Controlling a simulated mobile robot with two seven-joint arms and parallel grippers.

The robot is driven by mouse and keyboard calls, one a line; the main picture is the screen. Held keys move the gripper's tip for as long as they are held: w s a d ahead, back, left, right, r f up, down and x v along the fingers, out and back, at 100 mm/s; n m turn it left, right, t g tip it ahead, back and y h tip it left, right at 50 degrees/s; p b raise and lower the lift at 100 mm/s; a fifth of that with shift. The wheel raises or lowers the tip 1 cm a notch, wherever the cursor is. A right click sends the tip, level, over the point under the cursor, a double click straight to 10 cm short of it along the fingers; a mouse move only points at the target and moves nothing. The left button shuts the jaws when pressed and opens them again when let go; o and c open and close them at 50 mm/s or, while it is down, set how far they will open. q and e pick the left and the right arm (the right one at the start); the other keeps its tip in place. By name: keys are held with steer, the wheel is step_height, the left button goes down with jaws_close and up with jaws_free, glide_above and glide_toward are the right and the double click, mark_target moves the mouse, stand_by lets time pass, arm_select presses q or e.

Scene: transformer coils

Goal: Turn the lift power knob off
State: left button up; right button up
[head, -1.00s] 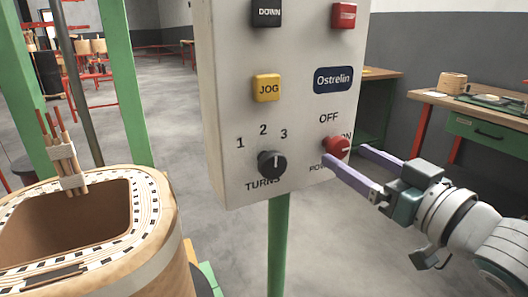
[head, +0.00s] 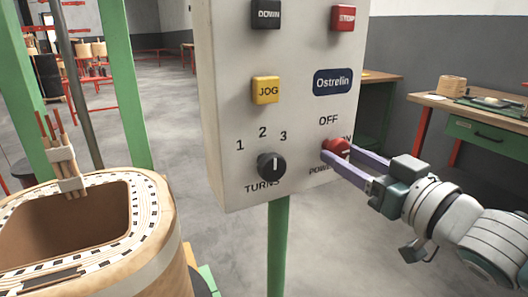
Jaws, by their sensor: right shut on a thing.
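The red power knob (head: 337,148) sits at the lower right of the grey control panel (head: 225,110), with "OFF" printed above it and "ON" to its right. The "POWER" label below is partly covered. My right gripper (head: 341,153) has come in from the right, with its two purple fingers on either side of the knob, shut on it. The fingers hide part of the knob, so its pointer is hard to read. My left gripper is not in view.
A black turns knob (head: 271,165) sits left of the power knob. A yellow JOG button (head: 266,90), black DOWN button (head: 266,14) and red STOP button (head: 342,18) are above. A large coil (head: 150,235) stands at the lower left. A green post (head: 278,245) carries the panel.

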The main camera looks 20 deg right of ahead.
jaws_close()
steer(key=shift+n, duration=0.4)
steer(key=n, duration=0.2)
steer(key=shift+n+p, duration=0.3)
steer(key=n, duration=0.4)
steer(key=shift+d+n, duration=0.1)
steer(key=shift+n, duration=0.2)
steer(key=n, duration=0.5)
steer(key=shift+n, duration=0.3)
steer(key=shift+r+n+b, duration=0.1)
steer(key=shift+n+b, duration=0.3)
steer(key=shift+n, duration=1.8)
